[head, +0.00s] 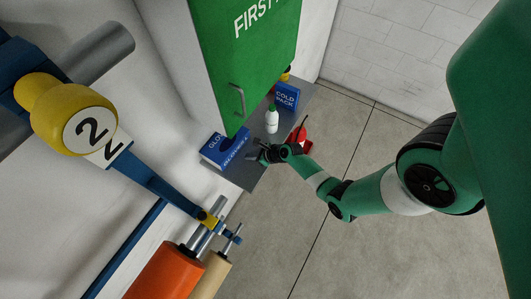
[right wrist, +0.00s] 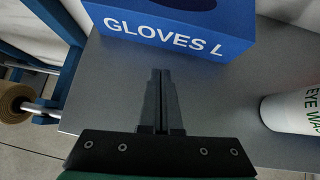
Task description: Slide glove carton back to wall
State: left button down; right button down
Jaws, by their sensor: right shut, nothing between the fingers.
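The glove carton (head: 226,149) is a blue box with white lettering, on the grey shelf (head: 247,178) below the green first-aid cabinet. In the right wrist view the carton (right wrist: 180,32) stands at the top, its "GLOVES L" face towards me. My right gripper (head: 263,153) is shut and empty, just in front of the carton. In the right wrist view its fingertips (right wrist: 160,72) point at the carton's front face, with a strip of bare shelf seemingly between them. The carton's back side and the wall behind it are hidden. My left gripper is not in view.
A white eye-wash bottle (head: 272,119) with a green top stands right of the carton, also at the right wrist view's right edge (right wrist: 295,110). A blue cold-pack box (head: 286,96) stands farther back. A red object (head: 298,137) is near my right arm. The green cabinet (head: 240,60) overhangs the shelf.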

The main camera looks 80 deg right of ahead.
jog(key=p+v, duration=0.3)
jog(key=v, duration=0.7)
jog(key=shift+s, duration=0.2)
